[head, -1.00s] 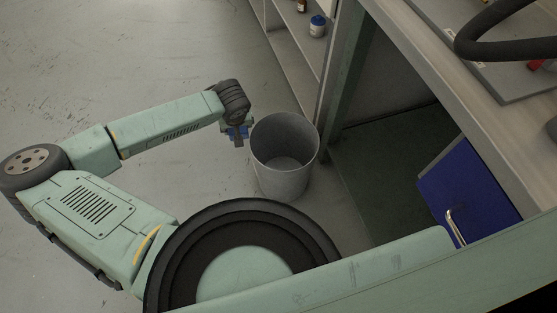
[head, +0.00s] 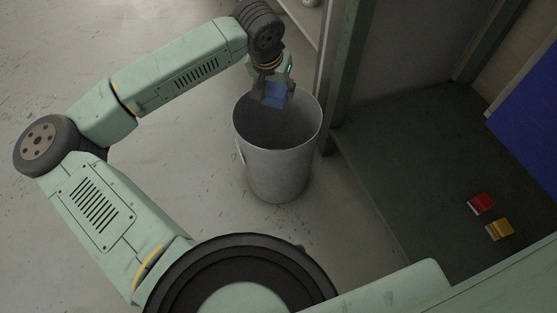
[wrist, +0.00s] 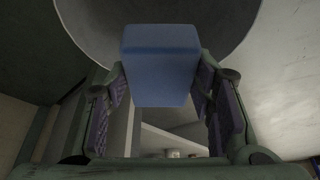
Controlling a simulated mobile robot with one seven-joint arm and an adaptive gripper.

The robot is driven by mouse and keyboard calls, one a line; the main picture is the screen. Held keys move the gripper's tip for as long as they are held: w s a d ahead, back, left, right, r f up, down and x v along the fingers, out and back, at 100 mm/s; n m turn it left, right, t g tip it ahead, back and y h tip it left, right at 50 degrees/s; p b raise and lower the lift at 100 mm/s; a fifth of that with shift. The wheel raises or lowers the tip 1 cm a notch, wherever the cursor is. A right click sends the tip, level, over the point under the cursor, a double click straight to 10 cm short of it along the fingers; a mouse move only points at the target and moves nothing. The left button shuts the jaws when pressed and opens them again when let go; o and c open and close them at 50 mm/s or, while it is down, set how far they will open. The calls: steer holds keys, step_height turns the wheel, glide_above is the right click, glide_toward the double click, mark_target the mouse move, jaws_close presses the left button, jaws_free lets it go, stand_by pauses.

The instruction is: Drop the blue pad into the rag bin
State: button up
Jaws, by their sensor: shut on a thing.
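The blue pad (head: 273,94) is held in my gripper (head: 274,88), above the mouth of the rag bin. In the wrist view the pad (wrist: 160,62) sits between the two purple-lined fingers of my gripper (wrist: 160,90), which are shut on it. The rag bin (head: 277,165) is a grey round bin standing upright on the floor. The pad covers part of its far rim in the head view. The bin's curved rim and inside (wrist: 95,25) also show behind the pad in the wrist view. The bin's bottom is in shadow and not clear.
A green frame post (head: 345,75) of the bench stands close to the right of the bin. On the dark floor under the bench lie a red block (head: 481,203) and a yellow block (head: 499,229). A blue panel (head: 530,105) is at far right. The floor left of the bin is open.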

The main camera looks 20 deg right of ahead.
steer(key=shift+s+d+f+m+b, duration=0.45)
steer(key=shift+d+b, duration=0.25)
steer(key=shift+b, duration=0.2)
steer(key=shift+f+h, duration=0.1)
steer(key=shift+h, duration=0.2)
steer(key=shift+f+b, duration=1.15)
steer(key=shift+f, duration=1.55)
steer(key=o, duration=1.2)
steer(key=v, duration=1.2)
steer(key=shift+w+d, duration=0.1)
steer(key=shift+d, duration=0.05)
